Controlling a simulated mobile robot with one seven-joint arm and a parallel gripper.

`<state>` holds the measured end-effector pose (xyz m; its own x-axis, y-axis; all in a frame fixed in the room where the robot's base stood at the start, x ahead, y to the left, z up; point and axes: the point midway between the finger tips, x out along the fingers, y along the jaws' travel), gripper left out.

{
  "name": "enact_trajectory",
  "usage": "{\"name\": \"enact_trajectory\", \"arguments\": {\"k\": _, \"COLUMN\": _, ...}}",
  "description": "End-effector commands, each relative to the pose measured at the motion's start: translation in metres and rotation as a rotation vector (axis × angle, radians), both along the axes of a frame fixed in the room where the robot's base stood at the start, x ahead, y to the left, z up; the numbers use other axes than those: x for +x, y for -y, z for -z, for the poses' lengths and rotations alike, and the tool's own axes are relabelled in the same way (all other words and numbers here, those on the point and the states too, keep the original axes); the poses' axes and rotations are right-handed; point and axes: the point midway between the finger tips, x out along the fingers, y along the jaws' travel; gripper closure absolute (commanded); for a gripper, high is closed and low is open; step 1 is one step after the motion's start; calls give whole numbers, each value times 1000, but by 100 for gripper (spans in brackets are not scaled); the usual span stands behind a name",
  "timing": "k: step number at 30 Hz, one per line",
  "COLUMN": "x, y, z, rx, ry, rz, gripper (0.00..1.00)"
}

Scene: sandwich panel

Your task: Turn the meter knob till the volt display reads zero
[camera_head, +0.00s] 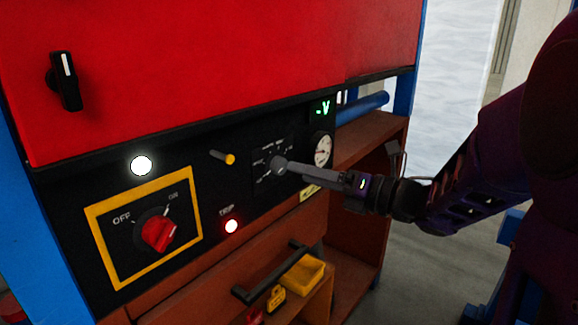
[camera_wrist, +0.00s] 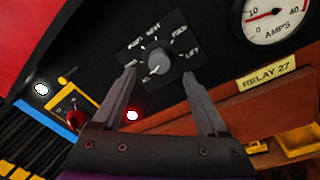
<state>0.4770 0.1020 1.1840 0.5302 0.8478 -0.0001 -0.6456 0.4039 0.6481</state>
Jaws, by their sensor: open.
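The meter knob (camera_wrist: 160,62) is a round grey dial on a dark plate with white position labels around it. In the wrist view its white mark points down and left. My gripper (camera_wrist: 161,76) is open, with one finger on each side of the knob and visible gaps between. In the head view my gripper (camera_head: 288,167) reaches the panel from the right and partly covers the knob and its labels. The volt display (camera_head: 322,108) shows green characters that look like "-V"; no digits are legible. The display is not in the wrist view.
An amps gauge (camera_wrist: 272,18) and a "RELAY 27" label (camera_wrist: 268,75) sit right of the knob. A red OFF/ON switch (camera_head: 158,232), a lit red trip lamp (camera_head: 231,226), a yellow-tipped lever (camera_head: 224,157) and a white lamp (camera_head: 141,166) are to the left.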

Motion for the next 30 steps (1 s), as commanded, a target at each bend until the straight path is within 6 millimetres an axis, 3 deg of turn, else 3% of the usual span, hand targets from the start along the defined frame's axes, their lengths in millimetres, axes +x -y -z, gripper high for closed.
{"name": "enact_trajectory", "arguments": {"k": 3, "x": 11, "y": -20, "z": 0, "rx": 0, "ry": 0, "rz": -3, "gripper": 24}}
{"name": "enact_trajectory", "arguments": {"k": 9, "x": 23, "y": -36, "z": 0, "rx": -1, "ry": 1, "rz": 1, "gripper": 24}}
{"name": "enact_trajectory", "arguments": {"k": 20, "x": 26, "y": -40, "z": 0, "rx": 0, "ry": 1, "rz": 1, "gripper": 24}}
{"name": "enact_trajectory", "arguments": {"k": 30, "x": 25, "y": -40, "z": 0, "rx": 0, "ry": 1, "rz": 1, "gripper": 85}}
